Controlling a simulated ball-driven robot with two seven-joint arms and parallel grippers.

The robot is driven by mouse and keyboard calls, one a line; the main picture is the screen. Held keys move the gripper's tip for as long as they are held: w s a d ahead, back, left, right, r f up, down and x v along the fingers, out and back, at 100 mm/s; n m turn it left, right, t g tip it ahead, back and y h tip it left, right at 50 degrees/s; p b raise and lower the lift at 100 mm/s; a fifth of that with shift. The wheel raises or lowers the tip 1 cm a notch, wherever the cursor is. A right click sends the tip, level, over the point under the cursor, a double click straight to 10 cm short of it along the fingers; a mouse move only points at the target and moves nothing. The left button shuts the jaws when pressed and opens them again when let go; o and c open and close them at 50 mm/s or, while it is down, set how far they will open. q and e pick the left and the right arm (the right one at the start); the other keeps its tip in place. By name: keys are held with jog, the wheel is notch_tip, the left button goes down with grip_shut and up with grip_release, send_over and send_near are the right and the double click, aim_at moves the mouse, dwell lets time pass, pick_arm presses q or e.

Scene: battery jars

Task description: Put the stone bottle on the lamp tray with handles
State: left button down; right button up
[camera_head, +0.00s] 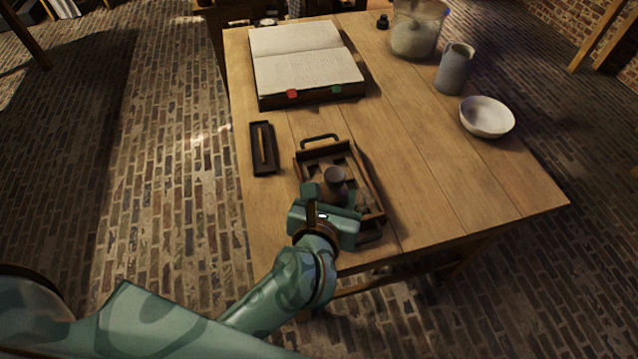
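The lamp tray (369,176) is a dark wooden tray with raised sides and a handle at its far and near ends. It lies near the table's front left. A small grey-brown vessel (336,176), likely the stone bottle, appears upright over the tray's middle. My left gripper (331,192) is over the tray's near half, with its fingers at the vessel's near side and the vessel's lower part hidden. I cannot tell whether the fingers grip it, or whether its base touches the tray. My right gripper is not in view.
An open book (305,58) lies at the back left, and a narrow dark pen tray (263,148) lies left of the lamp tray. A glass jar (416,30), a grey jug (454,70) and a white bowl (487,117) stand at the back right. The right front is clear.

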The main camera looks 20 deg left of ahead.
pick_arm(q)
jog(key=w+a+f+b, duration=0.1)
jog(key=w+f, duration=0.2)
jog(key=w+a+f+b, duration=0.2)
jog(key=w+f, duration=0.1)
jog(key=w, duration=0.1)
jog(key=w+a+f+b, duration=0.2)
jog(key=w, duration=0.2)
jog(key=shift+a+f, duration=0.2)
jog(key=shift+f, duration=0.2)
jog(key=shift+w+a+f, duration=0.15)
jog(key=shift+w+f, duration=0.2)
jog(key=shift+w, duration=0.05)
jog(key=f, duration=0.1)
jog(key=f+b, duration=0.2)
jog(key=f, duration=0.1)
jog(key=shift+w+a, duration=0.15)
jog(key=shift+w, duration=0.1)
jog(key=shift+r, duration=0.25)
jog(key=shift+f, duration=0.1)
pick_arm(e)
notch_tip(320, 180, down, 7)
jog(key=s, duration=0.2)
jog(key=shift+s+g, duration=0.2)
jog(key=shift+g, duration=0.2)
pick_arm(q)
jog(key=c, duration=0.8)
grip_release()
jog(key=shift+f, duration=0.1)
jog(key=shift+o, duration=0.2)
